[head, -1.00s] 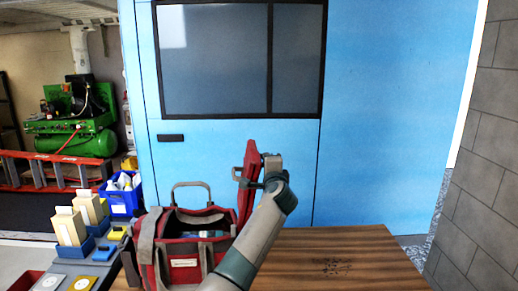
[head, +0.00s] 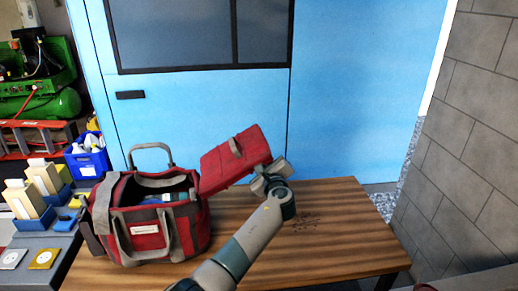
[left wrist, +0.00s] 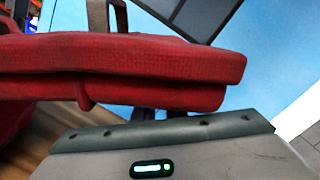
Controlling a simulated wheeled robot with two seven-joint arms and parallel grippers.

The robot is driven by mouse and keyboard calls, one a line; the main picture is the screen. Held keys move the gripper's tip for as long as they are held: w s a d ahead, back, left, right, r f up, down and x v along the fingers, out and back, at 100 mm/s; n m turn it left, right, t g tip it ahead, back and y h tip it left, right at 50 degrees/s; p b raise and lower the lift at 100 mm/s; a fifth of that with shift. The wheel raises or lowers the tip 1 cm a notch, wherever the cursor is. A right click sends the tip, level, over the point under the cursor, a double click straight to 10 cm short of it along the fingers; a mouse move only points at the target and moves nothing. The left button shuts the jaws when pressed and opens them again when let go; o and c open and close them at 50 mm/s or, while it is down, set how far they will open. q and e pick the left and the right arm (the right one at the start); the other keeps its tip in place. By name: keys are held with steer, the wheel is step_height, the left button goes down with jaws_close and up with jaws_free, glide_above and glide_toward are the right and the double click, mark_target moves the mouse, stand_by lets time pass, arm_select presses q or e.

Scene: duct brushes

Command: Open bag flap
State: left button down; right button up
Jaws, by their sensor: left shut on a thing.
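The red and grey tool bag (head: 150,225) stands on the wooden table in the head view. Its mouth is open, with blue and grey contents (head: 168,196) showing inside. The red bag flap (head: 235,160) is folded out to the right of the mouth, tilted up toward its far right end. My left gripper (head: 268,177) is shut on the flap's right edge, above the table. In the left wrist view the flap (left wrist: 130,65) fills the area just ahead of the gripper; the fingertips are hidden there. My right gripper is not in view.
The wooden table (head: 330,235) is clear right of the bag, apart from a dark mark (head: 306,222). A grey bench (head: 50,250) with yellow boxes, trays and a blue bin (head: 88,160) stands at left. A blue cabinet (head: 350,100) is behind and a grey block wall (head: 465,170) at right.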

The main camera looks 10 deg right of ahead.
arm_select(q)
steer(key=shift+w+d+f+m+b, duration=0.1)
steer(key=shift+f+m+b, duration=0.45)
steer(key=shift+f, duration=0.95)
steer(key=c, duration=1.9)
jaws_free()
steer(key=shift+o, duration=0.3)
steer(key=shift+r, duration=0.1)
steer(key=s, duration=0.7)
steer(key=shift+s+p, duration=0.25)
steer(key=shift+p, duration=0.2)
